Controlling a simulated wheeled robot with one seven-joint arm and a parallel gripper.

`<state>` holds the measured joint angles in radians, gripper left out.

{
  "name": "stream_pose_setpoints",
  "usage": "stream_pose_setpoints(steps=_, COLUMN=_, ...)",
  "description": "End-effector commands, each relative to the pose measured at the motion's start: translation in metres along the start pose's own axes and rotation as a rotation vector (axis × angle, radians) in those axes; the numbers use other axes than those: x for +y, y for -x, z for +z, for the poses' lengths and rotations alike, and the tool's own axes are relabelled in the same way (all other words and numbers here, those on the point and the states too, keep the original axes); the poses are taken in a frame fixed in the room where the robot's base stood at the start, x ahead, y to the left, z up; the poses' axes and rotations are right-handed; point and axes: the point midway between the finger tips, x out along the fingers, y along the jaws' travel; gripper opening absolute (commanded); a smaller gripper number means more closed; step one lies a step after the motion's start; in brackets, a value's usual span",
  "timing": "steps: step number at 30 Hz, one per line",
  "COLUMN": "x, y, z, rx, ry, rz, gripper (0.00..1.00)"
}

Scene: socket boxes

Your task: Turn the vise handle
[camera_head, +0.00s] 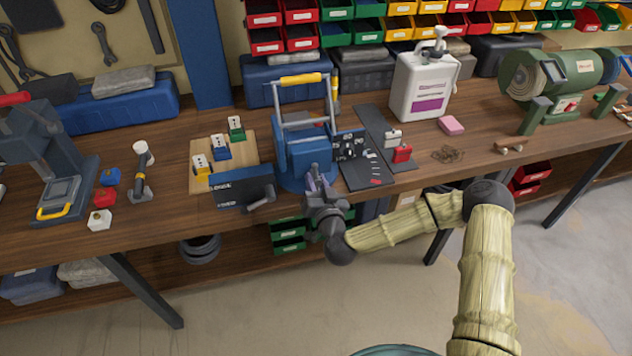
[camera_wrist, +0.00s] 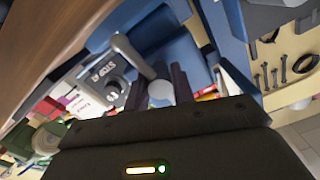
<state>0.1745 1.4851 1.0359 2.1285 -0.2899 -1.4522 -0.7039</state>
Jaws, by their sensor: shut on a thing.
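The blue vise (camera_head: 308,155) stands near the front edge of the wooden bench, in the middle of the head view. My gripper (camera_head: 318,182) is at its front side, and my arm reaches in from the right. In the wrist view my gripper (camera_wrist: 162,88) is shut on the vise handle, a grey bar (camera_wrist: 132,52) with a rounded end between the dark fingers. Blue vise body (camera_wrist: 184,58) shows behind the fingers. In the head view my gripper hides most of the handle.
A dark lettered panel (camera_head: 238,194) with a grey lever is left of the vise. A black dial panel (camera_head: 352,150) is close on the right. A wooden board (camera_head: 212,150) with coloured blocks lies behind left. Green bins (camera_head: 288,234) are below the bench edge.

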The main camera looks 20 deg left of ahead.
Motion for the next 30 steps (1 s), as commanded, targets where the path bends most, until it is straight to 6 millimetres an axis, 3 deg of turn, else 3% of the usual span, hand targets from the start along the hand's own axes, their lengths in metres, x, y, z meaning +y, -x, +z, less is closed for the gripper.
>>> stream_pose_setpoints(steps=11, x=0.0018, y=0.0005, z=0.0000, rx=0.000, ry=-0.151, rz=0.001, gripper=0.02)
stream_pose_setpoints(steps=30, x=0.0014, y=0.0009, z=0.0008, rx=-0.001, ry=-0.726, rz=0.003, gripper=0.02)
